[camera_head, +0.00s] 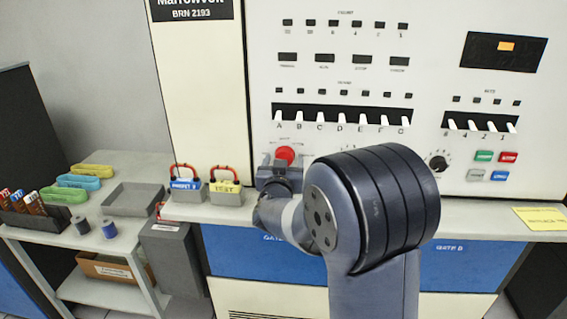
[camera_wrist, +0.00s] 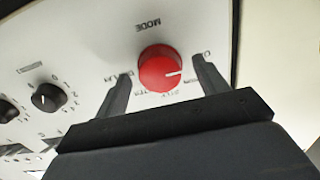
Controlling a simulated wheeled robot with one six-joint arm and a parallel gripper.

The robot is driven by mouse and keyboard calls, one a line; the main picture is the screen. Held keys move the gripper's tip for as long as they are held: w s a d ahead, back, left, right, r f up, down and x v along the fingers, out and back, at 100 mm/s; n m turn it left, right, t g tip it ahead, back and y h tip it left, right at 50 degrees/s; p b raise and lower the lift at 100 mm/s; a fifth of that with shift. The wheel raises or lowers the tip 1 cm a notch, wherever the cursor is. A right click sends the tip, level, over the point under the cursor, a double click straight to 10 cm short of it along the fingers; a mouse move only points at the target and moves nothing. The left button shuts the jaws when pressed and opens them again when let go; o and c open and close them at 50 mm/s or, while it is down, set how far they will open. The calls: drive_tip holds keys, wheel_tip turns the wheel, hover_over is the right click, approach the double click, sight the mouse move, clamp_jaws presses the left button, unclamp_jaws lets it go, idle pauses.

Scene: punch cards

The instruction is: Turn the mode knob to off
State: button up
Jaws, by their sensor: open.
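The mode knob (camera_head: 285,154) is red and sits on the white panel, below the left end of the switch row. In the wrist view the red knob (camera_wrist: 160,69) shows a white pointer mark towards the right of the picture; the MODE label (camera_wrist: 150,25) appears upside down. The small position labels around it are partly hidden and I cannot read them surely. My gripper (camera_wrist: 162,72) is open, with one finger on each side of the knob and visible gaps to it. In the head view my gripper (camera_head: 275,165) is at the knob, partly behind my arm.
Two red-handled padlock-like items, blue (camera_head: 187,190) and yellow-labelled (camera_head: 226,190), stand on the ledge just left of my gripper. White toggle switches (camera_head: 342,118) line the panel above. A black knob (camera_head: 437,161) and coloured buttons (camera_head: 484,156) are to the right.

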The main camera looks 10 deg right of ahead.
drive_tip(key=b+v, duration=0.1)
drive_tip(key=v, duration=0.9)
drive_tip(key=shift+s, duration=0.35)
drive_tip(key=shift+a, duration=0.1)
drive_tip(key=x, duration=1)
drive_tip(key=shift+w+p, duration=0.4)
drive_tip(key=shift+p, duration=0.05)
